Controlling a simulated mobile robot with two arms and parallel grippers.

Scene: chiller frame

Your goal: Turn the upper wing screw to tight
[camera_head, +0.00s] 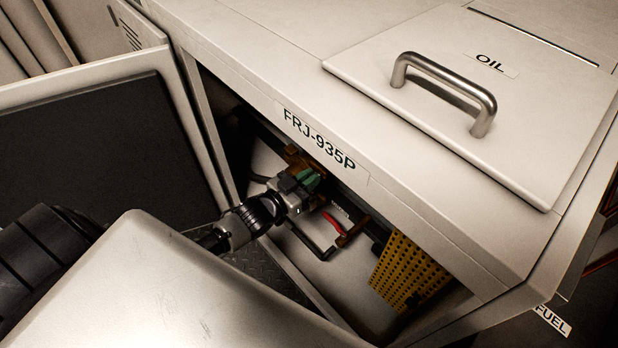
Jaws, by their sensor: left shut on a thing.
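My left gripper (303,188) reaches from the left into the open cabinet under the FRJ-935P label. It is shut on a small green part (309,179), which looks like the upper wing screw; the fingers hide most of its shape. Brass-coloured fittings (296,157) sit just behind and above the fingertips. A red handle (333,224) shows below and right of the gripper, apart from it. Which way the wings point, I cannot tell. My right gripper is not in view.
The cabinet door (95,140) stands open at the left. The cabinet's top edge (400,205) overhangs the opening closely. A yellow perforated guard (407,272) is inside at the right. An OIL lid (440,130) with a metal handle (445,85) lies on top.

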